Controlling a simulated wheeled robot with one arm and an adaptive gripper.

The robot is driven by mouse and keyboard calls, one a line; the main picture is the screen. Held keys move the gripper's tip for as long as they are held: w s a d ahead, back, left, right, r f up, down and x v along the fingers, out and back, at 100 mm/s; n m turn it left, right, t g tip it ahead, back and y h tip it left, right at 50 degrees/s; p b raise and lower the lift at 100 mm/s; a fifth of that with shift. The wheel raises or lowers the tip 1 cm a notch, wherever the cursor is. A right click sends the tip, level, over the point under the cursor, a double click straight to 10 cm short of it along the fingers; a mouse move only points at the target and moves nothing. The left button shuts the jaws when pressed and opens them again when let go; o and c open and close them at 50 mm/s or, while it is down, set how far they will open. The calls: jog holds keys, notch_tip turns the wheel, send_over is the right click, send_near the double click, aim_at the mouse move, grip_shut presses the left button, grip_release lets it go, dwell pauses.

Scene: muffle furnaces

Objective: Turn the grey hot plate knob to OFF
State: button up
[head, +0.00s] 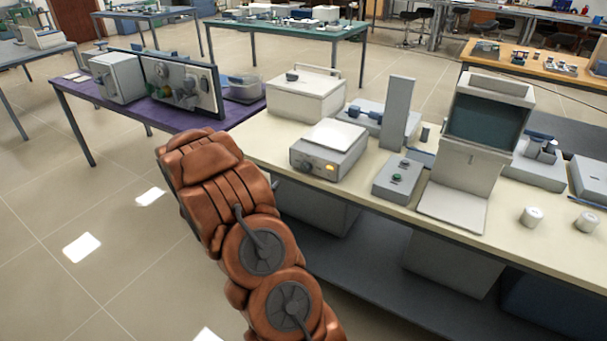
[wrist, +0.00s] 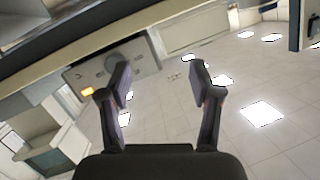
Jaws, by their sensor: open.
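The hot plate (head: 325,158) is a grey box with a white top, standing near the left end of the cream bench. An orange light glows on its front. In the wrist view its tilted front panel (wrist: 145,66) shows the round grey knob (wrist: 113,62) and the lit orange light (wrist: 87,91). Marks around the knob are too small to read. My gripper (wrist: 160,72) is open with nothing between its fingers. Its left finger overlaps the knob's lower edge in the picture; contact cannot be told. The gripper is hidden in the head view behind my arm.
A small control box (head: 397,180) and a tall grey column stand right of the hot plate. A lidded white box (head: 305,94) stands behind it. An open furnace-like unit (head: 470,150) is farther right. The floor left of the bench (head: 110,220) is clear.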

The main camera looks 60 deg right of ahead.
aim_at(304, 170)
jog(key=shift+s+d+f+m+g+h+p, duration=0.25)
jog(key=shift+s+d+g+h, duration=0.3)
jog(key=shift+s+d, duration=1.05)
jog(key=shift+s+d+f+m+g+h+p, duration=0.15)
jog(key=shift+s+d+m+g+h, duration=0.35)
jog(key=shift+d, duration=2)
jog(key=shift+s+d+f+m+g+h+p, duration=0.2)
jog(key=shift+s+d+g+h, duration=0.7)
jog(key=shift+d, duration=1.15)
jog(key=shift+s+r+t+y, duration=0.1)
jog(key=shift+s+t+y, duration=0.15)
jog(key=c, duration=1.1)
jog(key=shift+c, duration=0.2)
